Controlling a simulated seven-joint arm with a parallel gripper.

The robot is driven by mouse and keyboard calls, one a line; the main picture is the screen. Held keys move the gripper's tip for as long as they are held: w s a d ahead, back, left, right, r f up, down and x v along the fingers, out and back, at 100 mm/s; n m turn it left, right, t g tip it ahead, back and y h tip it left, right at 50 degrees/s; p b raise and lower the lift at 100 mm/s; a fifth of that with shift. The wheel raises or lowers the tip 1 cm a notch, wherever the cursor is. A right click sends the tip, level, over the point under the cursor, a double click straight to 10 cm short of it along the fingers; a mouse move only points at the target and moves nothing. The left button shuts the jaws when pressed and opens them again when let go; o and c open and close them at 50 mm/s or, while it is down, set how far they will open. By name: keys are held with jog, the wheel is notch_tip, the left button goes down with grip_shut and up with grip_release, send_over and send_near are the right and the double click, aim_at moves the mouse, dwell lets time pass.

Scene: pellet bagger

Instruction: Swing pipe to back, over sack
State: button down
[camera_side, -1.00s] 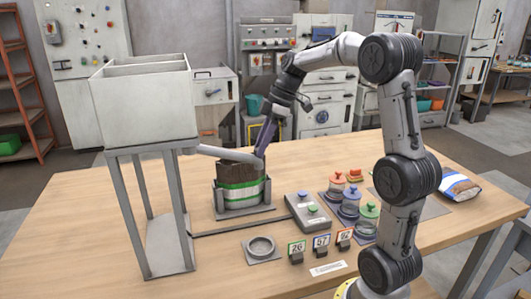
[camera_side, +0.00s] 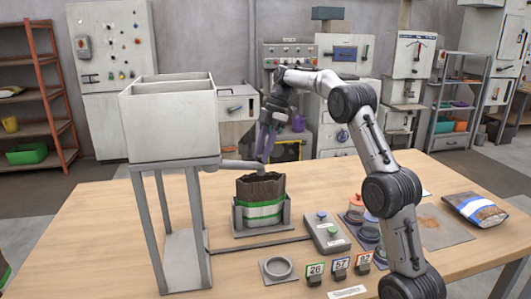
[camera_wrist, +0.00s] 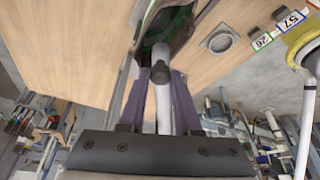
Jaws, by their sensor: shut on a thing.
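The grey pipe (camera_side: 240,166) runs from under the white hopper (camera_side: 168,122) to the right, at the level just above the sack's back rim. The brown sack (camera_side: 260,212) with green and white bands stands upright and open in a grey holder (camera_side: 238,224). My gripper (camera_side: 264,156) comes down from above and is shut on the pipe near its free end. In the wrist view the pipe (camera_wrist: 163,105) lies between my purple fingers (camera_wrist: 161,74), its end in front of the partly hidden sack mouth. Whether the end is directly over the mouth is unclear.
A control box (camera_side: 326,233) with buttons stands right of the sack. A filled bag (camera_side: 475,209) lies at the right. The table's left front is clear.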

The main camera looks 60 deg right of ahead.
jog(key=shift+w+r, duration=0.1)
jog(key=shift+w, duration=0.15)
jog(key=c, duration=0.9)
grip_release()
jog(key=shift+c, duration=0.2)
jog(key=o, duration=0.3)
jog(key=shift+s, duration=0.1)
jog(key=shift+v, duration=3.7)
